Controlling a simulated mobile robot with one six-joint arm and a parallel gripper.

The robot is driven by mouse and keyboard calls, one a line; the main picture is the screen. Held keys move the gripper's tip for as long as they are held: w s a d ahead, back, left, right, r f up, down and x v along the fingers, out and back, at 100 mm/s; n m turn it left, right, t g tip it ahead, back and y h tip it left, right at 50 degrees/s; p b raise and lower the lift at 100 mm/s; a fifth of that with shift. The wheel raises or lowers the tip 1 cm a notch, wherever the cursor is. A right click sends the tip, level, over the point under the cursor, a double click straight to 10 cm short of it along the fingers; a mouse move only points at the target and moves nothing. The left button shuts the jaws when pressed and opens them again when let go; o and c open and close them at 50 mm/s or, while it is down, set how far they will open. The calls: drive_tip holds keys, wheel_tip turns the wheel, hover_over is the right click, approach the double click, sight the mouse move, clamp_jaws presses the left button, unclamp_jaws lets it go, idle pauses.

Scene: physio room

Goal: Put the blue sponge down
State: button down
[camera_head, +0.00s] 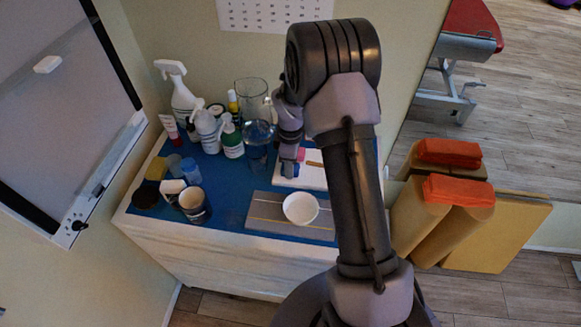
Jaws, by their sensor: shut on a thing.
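My gripper (289,160) is over the right part of the blue-topped cabinet, pointing down and partly hidden by my own arm. It is shut on a small blue thing, which I take to be the blue sponge (288,169); only a little of it shows. The sponge is at a white board or tray (314,178) with a pink piece (300,155) and a brown piece on it. I cannot tell whether the sponge touches the board.
A white bowl (301,208) stands on a grey striped mat (264,212) in front. A glass jug (257,133), bottles (183,100) and a pump bottle (232,138) crowd the back left. A dark mug (194,205) and cups stand at left. Blue surface (230,180) is bare mid-left.

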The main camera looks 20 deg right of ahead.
drive_tip(key=c, duration=0.9)
unclamp_jaws()
drive_tip(key=shift+f, duration=0.1)
drive_tip(key=s+a+r+m+t+p, duration=0.1)
drive_tip(key=s+a+r+m+p, duration=0.1)
drive_tip(key=r, duration=0.9)
drive_tip(key=s+a+r+m+t+p, duration=0.1)
drive_tip(key=a+r+m+p, duration=0.1)
drive_tip(key=r, duration=1)
drive_tip(key=s+a+r+m+t, duration=0.1)
drive_tip(key=s+a+r+m, duration=0.2)
drive_tip(key=s, duration=0.4)
drive_tip(key=s+a+r+m+t+y, duration=0.1)
drive_tip(key=s+a+r+m, duration=0.3)
drive_tip(key=s, duration=0.4)
drive_tip(key=s+a+r+m+t+y, duration=0.1)
drive_tip(key=s+a+r+m, duration=0.2)
drive_tip(key=s, duration=0.4)
drive_tip(key=shift+s+a+r+m+t, duration=0.15)
drive_tip(key=shift+r+m+t, duration=0.25)
drive_tip(key=shift+m, duration=0.4)
